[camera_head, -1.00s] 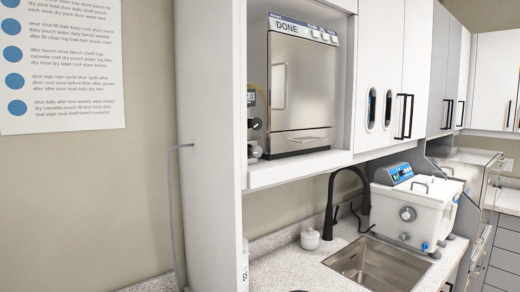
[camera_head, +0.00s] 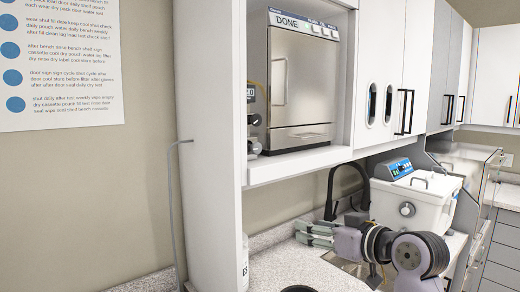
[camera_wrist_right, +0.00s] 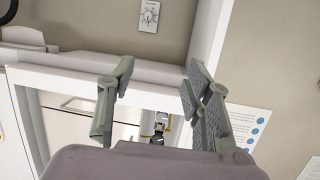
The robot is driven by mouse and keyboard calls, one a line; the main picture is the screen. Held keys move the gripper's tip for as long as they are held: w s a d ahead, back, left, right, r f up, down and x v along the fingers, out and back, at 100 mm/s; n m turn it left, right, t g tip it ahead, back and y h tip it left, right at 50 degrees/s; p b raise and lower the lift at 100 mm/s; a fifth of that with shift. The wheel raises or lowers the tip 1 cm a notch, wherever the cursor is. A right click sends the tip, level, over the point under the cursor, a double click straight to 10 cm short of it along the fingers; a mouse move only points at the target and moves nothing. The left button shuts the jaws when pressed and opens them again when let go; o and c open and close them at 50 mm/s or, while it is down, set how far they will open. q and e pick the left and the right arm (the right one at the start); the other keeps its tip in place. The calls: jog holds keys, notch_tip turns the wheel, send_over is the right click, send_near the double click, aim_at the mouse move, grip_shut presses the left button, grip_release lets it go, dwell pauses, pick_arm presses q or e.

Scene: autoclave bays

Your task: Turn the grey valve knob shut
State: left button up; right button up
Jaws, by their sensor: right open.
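Small valve fittings with dark and grey knobs (camera_head: 254,123) stand at the left side of the autoclave (camera_head: 301,85), inside the wall cabinet. They also show small in the right wrist view (camera_wrist_right: 161,128), between my fingers and well beyond them. A round grey knob (camera_head: 407,209) sits on the front of the white bath unit (camera_head: 424,192); I cannot tell for certain which knob the task means. My right gripper (camera_head: 312,234) is open and empty above the counter, pointing left, lower than the cabinet and apart from both knobs. My left gripper is out of view.
The cabinet's white side panel (camera_head: 209,150) and lower shelf edge (camera_head: 300,165) border the fittings. A black faucet (camera_head: 332,190) rises behind my right gripper. The counter (camera_head: 290,268) is mostly clear at front left.

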notch_tip(320, 180, up, 15)
jog(key=a+n+t+y, duration=0.1)
jog(key=a+n+y, duration=0.1)
jog(key=y, duration=0.1)
jog(key=p, duration=0.8)
send_near(258, 148)
jog(key=x, duration=0.8)
jog(key=shift+r, duration=0.15)
jog(key=shift+w+a, duration=0.35)
jog(key=shift+w, duration=0.1)
jog(key=shift+c, duration=0.2)
grip_shut()
